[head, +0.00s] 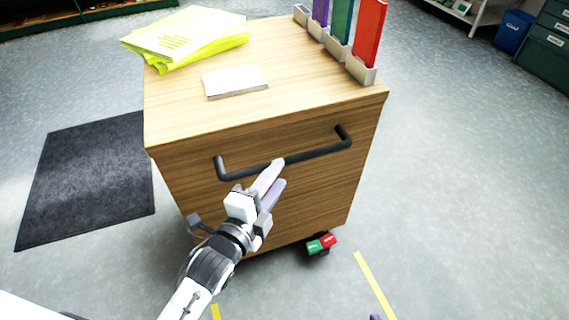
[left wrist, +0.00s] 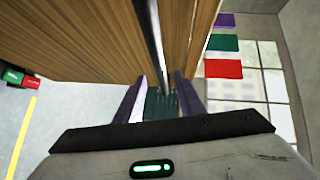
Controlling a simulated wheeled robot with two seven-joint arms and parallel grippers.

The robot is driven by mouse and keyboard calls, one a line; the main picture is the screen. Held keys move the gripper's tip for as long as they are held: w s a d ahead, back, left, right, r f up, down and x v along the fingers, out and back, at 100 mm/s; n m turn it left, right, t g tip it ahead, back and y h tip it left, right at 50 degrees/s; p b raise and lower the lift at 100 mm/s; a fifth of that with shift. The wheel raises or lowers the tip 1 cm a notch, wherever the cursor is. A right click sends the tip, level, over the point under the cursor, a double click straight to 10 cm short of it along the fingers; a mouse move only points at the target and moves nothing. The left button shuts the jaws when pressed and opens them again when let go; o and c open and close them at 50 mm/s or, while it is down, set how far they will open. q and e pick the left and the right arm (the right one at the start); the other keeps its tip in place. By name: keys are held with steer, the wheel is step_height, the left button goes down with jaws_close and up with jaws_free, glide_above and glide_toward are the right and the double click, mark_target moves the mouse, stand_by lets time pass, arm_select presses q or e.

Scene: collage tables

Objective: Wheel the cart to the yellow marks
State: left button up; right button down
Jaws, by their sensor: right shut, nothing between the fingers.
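The wooden cart (head: 325,185) stands in front of me, with a black bar handle (head: 315,152) across its front panel. My left gripper (head: 274,180) is at the left half of the handle. In the left wrist view the handle (left wrist: 154,40) runs between the two spread fingers, with a gap on each side. A yellow mark (head: 375,285) lies on the floor right of the cart's near side, and another (head: 215,312) shows at the bottom edge. Only a fingertip of my right gripper (head: 376,317) shows at the bottom edge.
A green and red pedal (head: 322,244) sits at the cart's near right caster. Yellow papers (head: 185,38), a white pad (head: 235,82) and upright binders (head: 368,35) in holders are on top. A dark mat (head: 85,180) lies left. Floor to the right is clear.

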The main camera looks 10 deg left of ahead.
arm_select(q)
steer(key=shift+v, duration=1.4)
steer(key=shift+f, duration=0.1)
